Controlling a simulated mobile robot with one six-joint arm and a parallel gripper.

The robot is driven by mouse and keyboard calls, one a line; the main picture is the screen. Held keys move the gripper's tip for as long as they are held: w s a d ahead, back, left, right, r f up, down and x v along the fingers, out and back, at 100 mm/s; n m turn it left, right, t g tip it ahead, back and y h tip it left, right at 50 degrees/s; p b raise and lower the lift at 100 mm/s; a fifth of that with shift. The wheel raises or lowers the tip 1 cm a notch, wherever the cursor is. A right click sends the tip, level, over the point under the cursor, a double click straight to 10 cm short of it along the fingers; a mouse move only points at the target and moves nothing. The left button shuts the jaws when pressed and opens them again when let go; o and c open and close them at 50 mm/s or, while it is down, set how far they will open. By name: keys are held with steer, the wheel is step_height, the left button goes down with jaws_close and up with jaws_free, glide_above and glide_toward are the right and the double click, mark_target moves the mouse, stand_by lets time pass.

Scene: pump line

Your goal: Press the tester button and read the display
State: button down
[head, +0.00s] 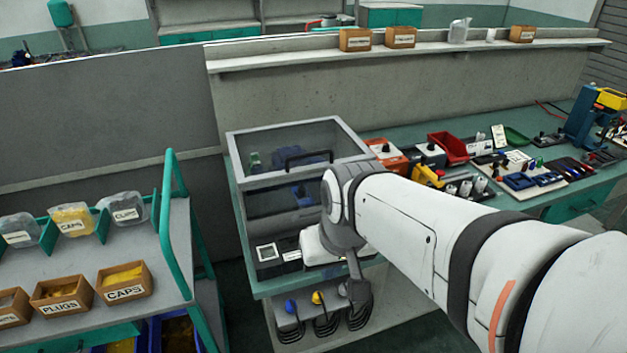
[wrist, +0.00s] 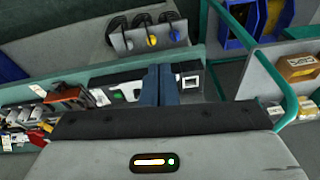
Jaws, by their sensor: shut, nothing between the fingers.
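The tester is a bench unit with a clear-lidded box (head: 300,150) and a low front panel. A pale square in a dark frame, which looks like the display (head: 267,252), sits at the panel's left; any reading is too small to make out. It also shows in the wrist view (wrist: 190,82). My gripper (wrist: 162,70) is shut and empty, its fingers over the panel just beside the display. Whether the fingertips touch the panel I cannot tell. A white plate with a green mark (wrist: 125,95) lies on the fingers' other side. I cannot make out the button; my wrist hides part of the panel.
Cables with blue, yellow and white ends (head: 317,298) hang below the panel. A cart (head: 178,240) with labelled bins stands at left. The bench (head: 550,165) at right holds tools, a red bin (head: 448,148) and small parts. The lid has a black handle (head: 308,157).

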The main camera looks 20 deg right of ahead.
steer(key=w+d+f+m+t+y+p, duration=0.1)
steer(key=w+m+t+y+p, duration=0.2)
steer(key=w+m, duration=1)
steer(key=w+d+f+m+t, duration=0.1)
steer(key=w+d+f+m, duration=0.2)
steer(key=w+d+m, duration=0.2)
steer(key=w+d+f+m+t+h, duration=0.1)
steer(key=w+d+m, duration=0.4)
steer(key=d, duration=0.5)
step_height(320, 180, down, 2)
steer(key=shift+w+d+f+m+t, duration=0.2)
steer(key=shift+w+m+t, duration=0.1)
steer(key=shift+w+t, duration=0.35)
steer(key=shift+w, duration=0.1)
step_height(320, 180, down, 7)
steer(key=b, duration=0.5)
steer(key=shift+f, duration=0.2)
steer(key=shift+f+b, duration=0.65)
steer(key=shift+b, duration=0.3)
steer(key=shift+f, duration=0.1)
steer(key=shift+f+b, duration=0.35)
steer(key=shift+b, duration=0.3)
